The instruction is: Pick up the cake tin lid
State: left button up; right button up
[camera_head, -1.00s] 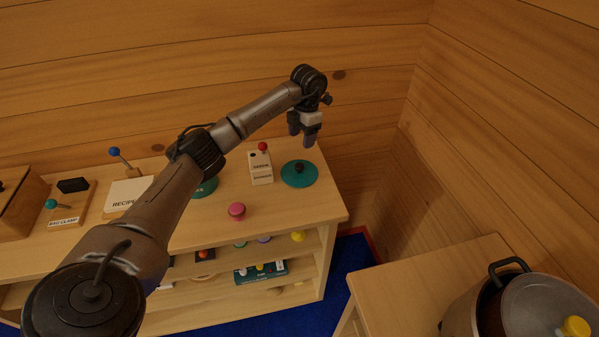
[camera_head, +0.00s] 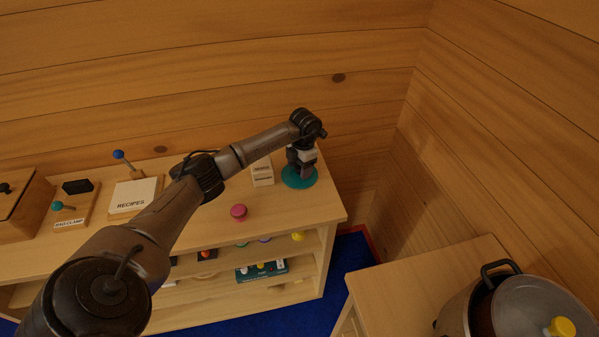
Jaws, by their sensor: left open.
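A round teal lid (camera_head: 299,179), which I take to be the cake tin lid, lies flat on the shelf top near its right end. Its dark central knob, seen a second ago, is now hidden by my gripper. My left gripper (camera_head: 301,172) points down right over the middle of the lid, with its fingertips at the knob. It is open; whether the fingers touch the knob cannot be seen. My right gripper is not in view.
A small white block (camera_head: 262,172) stands just left of the lid, and a pink knob (camera_head: 239,212) sits nearer the front. A recipes box (camera_head: 132,196) and a bag clamp (camera_head: 70,218) are further left. The log wall is close behind. A pot (camera_head: 515,308) stands on the right cabinet.

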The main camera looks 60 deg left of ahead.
pick_arm(q)
jog(key=shift+f, duration=0.25)
jog(key=c, duration=1)
